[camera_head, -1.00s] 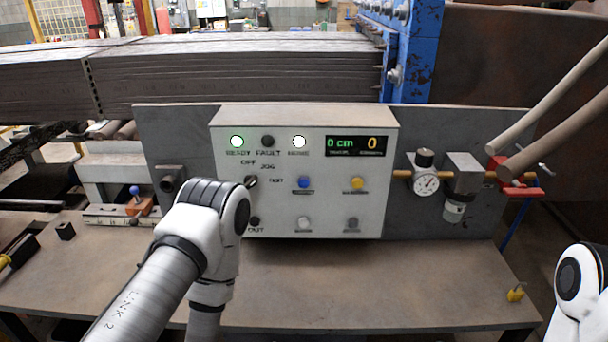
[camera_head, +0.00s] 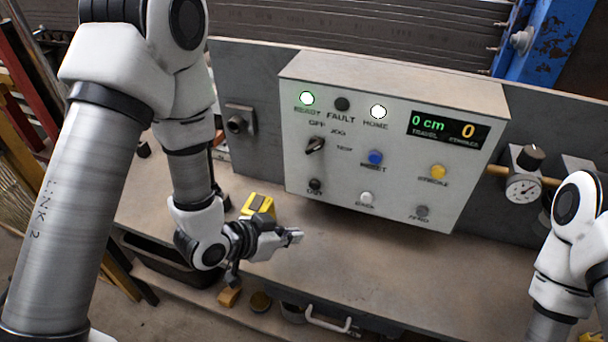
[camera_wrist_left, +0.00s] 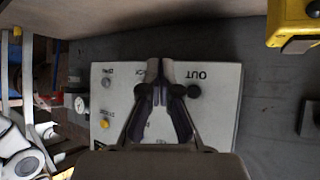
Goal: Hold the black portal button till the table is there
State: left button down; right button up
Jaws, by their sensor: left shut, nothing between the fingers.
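The control box (camera_head: 390,150) has a black button (camera_head: 315,185) at its lower left, labelled OUT. In the left wrist view the black button (camera_wrist_left: 193,91) shows just right of the fingers, under the upside-down OUT label. My left gripper (camera_head: 297,236) is shut and empty, in front of and below the box in the head view, apart from the button. Its fingertips (camera_wrist_left: 158,68) show in the wrist view and cover the white button's place. The display (camera_head: 448,130) reads 0 cm and 0. READY and HOME lamps are lit. My right arm is at the right edge; its gripper is out of view.
The panel also has a black selector knob (camera_head: 315,145), a blue button (camera_head: 375,157), a yellow button (camera_head: 438,171), a white button (camera_head: 367,198) and a grey button (camera_head: 421,211). A yellow object (camera_head: 258,205) stands behind my left wrist. The bench top right of my gripper is clear.

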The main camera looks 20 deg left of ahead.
aim_at(315, 185)
pick_arm(q)
jog(key=w+r+p, duration=0.1)
jog(key=w+r, duration=0.1)
jog(key=w, duration=0.7)
jog(key=shift+d+p, duration=0.15)
jog(key=shift+p, duration=0.2)
dwell(0.3)
jog(key=shift+w, duration=0.1)
dwell(1.0)
jog(key=shift+w, duration=0.35)
